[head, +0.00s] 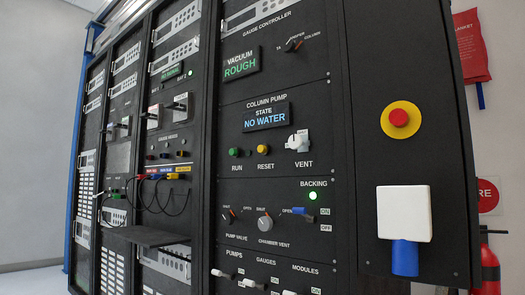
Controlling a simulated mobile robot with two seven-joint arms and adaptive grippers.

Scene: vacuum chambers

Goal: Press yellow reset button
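The yellow reset button (263,149) is small and round, above the label RESET on the black column pump panel (280,183). A green RUN button (234,152) is to its left and a white VENT valve knob (298,141) to its right. Above them a small display (267,117) reads STATE NO WATER. Nothing covers the yellow button. Neither of my grippers shows in the head view.
A side panel at the right carries a red emergency button (399,118) on a yellow disc and a white box (404,213) with a blue base. A shelf (144,235) juts out at lower left. A red extinguisher (490,269) stands at far right.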

